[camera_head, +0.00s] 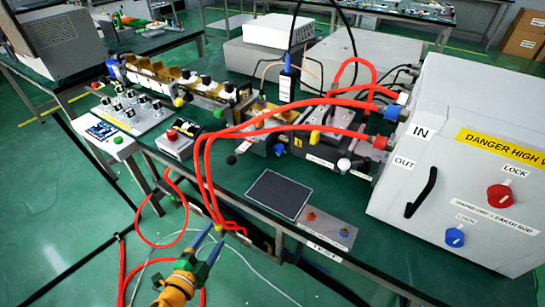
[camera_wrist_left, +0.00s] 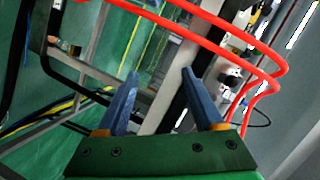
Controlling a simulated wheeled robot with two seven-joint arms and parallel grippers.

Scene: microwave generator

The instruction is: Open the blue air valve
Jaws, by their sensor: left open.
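No part is marked as the blue air valve, so I cannot tell which blue part it is. A round blue knob (camera_head: 455,237) sits low on the front of the light grey box (camera_head: 400,240) at the right. A blue fitting (camera_head: 392,112) is by the IN label, and another blue part (camera_head: 115,70) is at the far left end of the bench assembly. My left gripper (camera_head: 218,232) is low in front of the bench, open and empty, apart from these parts. Its two blue fingers (camera_wrist_left: 160,73) stand apart in the left wrist view. My right gripper is out of view.
Red hoses (camera_head: 285,128) loop over the bench and hang down near my left gripper. A red knob (camera_head: 501,197) and a black handle (camera_head: 421,193) are on the box. A small panel (camera_head: 327,229) with red and blue controls lies at the bench's front edge.

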